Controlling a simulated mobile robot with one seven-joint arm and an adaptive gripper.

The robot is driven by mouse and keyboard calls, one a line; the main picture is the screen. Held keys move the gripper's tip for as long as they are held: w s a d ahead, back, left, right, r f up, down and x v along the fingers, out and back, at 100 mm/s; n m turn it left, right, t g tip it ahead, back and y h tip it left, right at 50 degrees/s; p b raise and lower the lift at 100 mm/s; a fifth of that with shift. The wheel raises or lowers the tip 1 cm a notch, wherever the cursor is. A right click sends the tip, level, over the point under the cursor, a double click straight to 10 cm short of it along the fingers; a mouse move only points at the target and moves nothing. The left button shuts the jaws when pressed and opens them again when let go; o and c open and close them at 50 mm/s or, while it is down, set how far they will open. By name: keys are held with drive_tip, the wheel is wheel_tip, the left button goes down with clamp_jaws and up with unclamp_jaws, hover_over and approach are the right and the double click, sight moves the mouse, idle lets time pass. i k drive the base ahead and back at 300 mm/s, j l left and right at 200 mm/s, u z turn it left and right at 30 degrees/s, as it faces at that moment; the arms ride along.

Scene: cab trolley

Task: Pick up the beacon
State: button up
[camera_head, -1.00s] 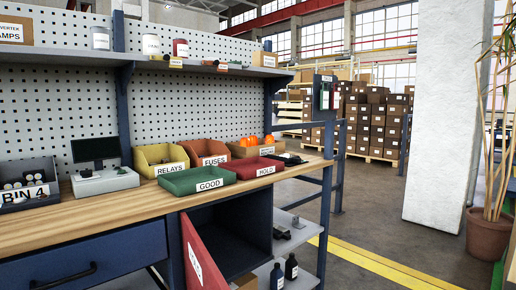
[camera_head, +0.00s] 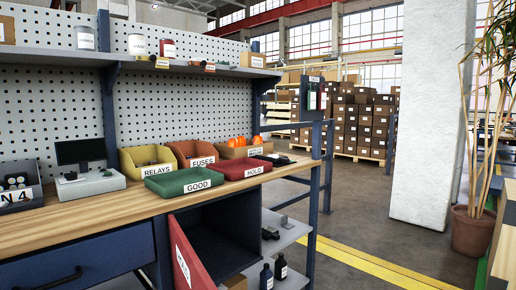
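Several orange, dome-like objects that look like beacons (camera_head: 241,141) show above the rim of a brown cardboard box (camera_head: 231,153) at the back right of the wooden workbench (camera_head: 95,217). The box has a white label too small to read. The lower parts of the orange objects are hidden by the box. My gripper is not in view.
In front of the box are a green GOOD tray (camera_head: 185,181) and a red HOLD tray (camera_head: 240,167). A yellow RELAYS bin (camera_head: 133,165) and an orange FUSES bin (camera_head: 187,151) stand left of it. A potted plant (camera_head: 472,229) and white pillar (camera_head: 424,130) are at right; floor between is clear.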

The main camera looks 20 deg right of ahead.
sight(257, 140)
drive_tip(key=z, duration=0.85)
drive_tip(key=i+l+z, duration=0.1)
drive_tip(key=i+z, duration=0.35)
drive_tip(key=i, duration=5.1)
drive_tip(key=i+l+u, duration=0.1)
drive_tip(key=i+u, duration=0.25)
drive_tip(key=i+l+u, duration=0.35)
drive_tip(key=i, duration=0.2)
drive_tip(key=j+u, duration=0.15)
drive_tip(key=u, duration=0.25)
drive_tip(key=k+j+u, duration=0.1)
drive_tip(key=u, duration=0.3)
drive_tip(key=j+u, duration=0.25)
drive_tip(key=u, duration=0.15)
drive_tip(key=j+u, duration=0.15)
drive_tip(key=u, duration=0.2)
drive_tip(key=i, duration=0.05)
